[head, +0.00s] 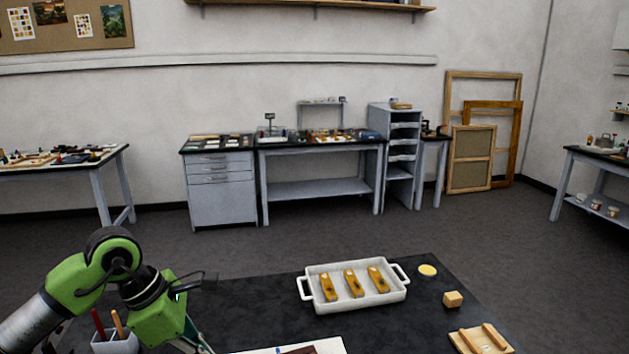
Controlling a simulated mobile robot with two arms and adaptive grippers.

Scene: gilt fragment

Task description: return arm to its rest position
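My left arm (105,270), green and silver, comes in from the lower left and bends down over the left end of the dark table. Its gripper (197,341) is only partly seen at the bottom edge, beside the green wrist. Its fingertips are cut off or hidden, so I cannot tell whether it is open or holds anything. My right arm and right gripper are not in view.
The dark table (240,307) holds a white tray (340,305) with three gilt pieces, a yellow disc (427,271), a small wooden block (453,299), a wooden piece with strips (482,341) and a white holder (116,343) with upright tools near my arm. Workbenches line the back wall.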

